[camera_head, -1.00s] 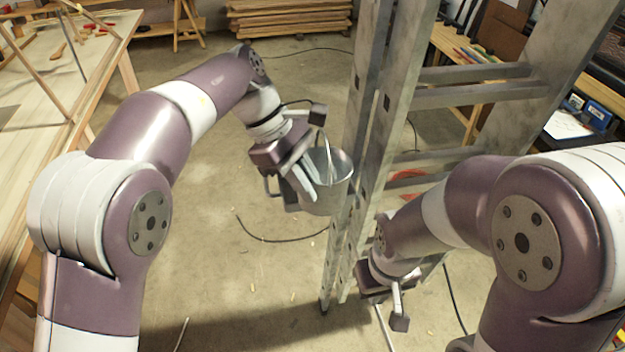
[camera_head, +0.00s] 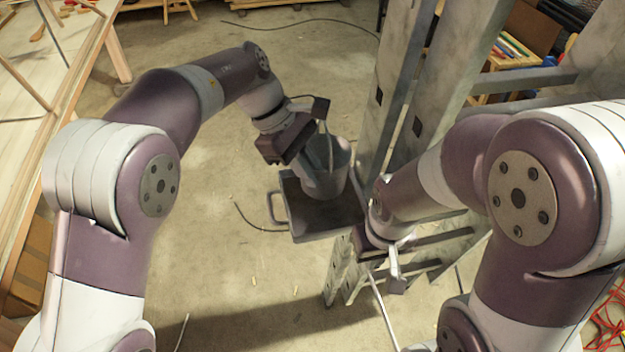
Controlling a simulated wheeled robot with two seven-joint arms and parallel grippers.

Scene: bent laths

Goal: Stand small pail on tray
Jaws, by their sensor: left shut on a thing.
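The small grey metal pail (camera_head: 338,180) is upright, with its handle raised. My left gripper (camera_head: 318,128) is shut on the pail at its handle side, above the rim. The dark tray (camera_head: 312,227) has a raised edge and a loop handle on its left, and sits beside the ladder. The pail is over the tray's back part; I cannot tell whether its bottom touches the tray.
The metal stepladder (camera_head: 415,100) stands right of the tray, close to both arms. A wooden workbench (camera_head: 60,90) runs along the left. Red cord (camera_head: 606,318) lies at the lower right. The concrete floor left of the tray is mostly clear, with a dark cable.

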